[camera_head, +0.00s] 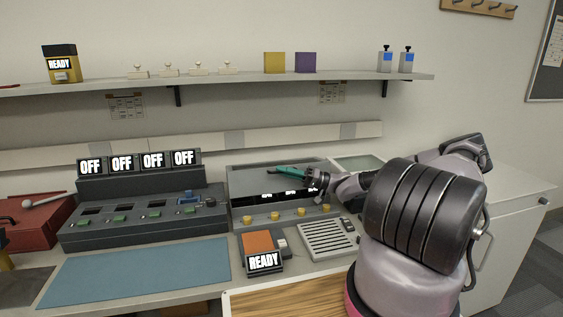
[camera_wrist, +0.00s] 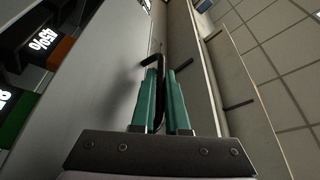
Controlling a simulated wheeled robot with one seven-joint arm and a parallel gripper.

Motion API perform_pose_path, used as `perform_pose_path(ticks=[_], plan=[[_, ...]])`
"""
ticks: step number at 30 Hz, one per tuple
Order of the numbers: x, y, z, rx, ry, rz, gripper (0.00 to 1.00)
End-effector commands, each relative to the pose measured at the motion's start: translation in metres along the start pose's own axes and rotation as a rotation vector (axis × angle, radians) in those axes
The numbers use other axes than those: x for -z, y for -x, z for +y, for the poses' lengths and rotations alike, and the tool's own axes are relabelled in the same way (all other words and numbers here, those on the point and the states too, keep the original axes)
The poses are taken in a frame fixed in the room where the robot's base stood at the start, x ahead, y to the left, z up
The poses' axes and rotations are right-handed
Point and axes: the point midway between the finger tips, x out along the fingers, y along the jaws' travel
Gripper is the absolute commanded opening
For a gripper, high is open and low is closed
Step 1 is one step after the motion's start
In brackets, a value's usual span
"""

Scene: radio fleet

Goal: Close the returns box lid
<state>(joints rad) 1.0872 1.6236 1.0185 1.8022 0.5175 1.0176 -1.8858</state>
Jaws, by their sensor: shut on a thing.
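My gripper (camera_head: 274,171) has green fingers and reaches in from the right over a grey box (camera_head: 243,212) at the back of the counter. In the wrist view my gripper (camera_wrist: 163,72) is shut on a thin black bent handle (camera_wrist: 153,59). The handle stands against a broad grey panel (camera_wrist: 112,85), which looks like the box's lid. The panel looks raised behind the small lit displays (camera_head: 290,193); its exact angle is hard to tell. No label shows which box is for returns.
A charging station (camera_head: 145,215) with several OFF displays stands left of the grey box. A red box (camera_head: 38,226) is at far left. A blue mat (camera_head: 135,272), an orange radio (camera_head: 257,243) with a READY sign and a grilled grey device (camera_head: 328,240) lie in front. A shelf (camera_head: 220,78) runs above.

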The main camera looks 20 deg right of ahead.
Motion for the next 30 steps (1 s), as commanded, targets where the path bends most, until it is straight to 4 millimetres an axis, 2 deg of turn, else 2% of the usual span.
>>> perform_pose_path(ticks=[9,25,26,30], plan=[[-0.020,0.009,0.008,0.000,-0.003,0.002,0.00],[-0.024,0.011,0.010,-0.001,-0.003,0.000,0.00],[-0.024,0.011,0.010,-0.001,-0.004,0.000,0.24],[-0.024,0.011,0.010,-0.001,-0.003,0.000,0.25]])
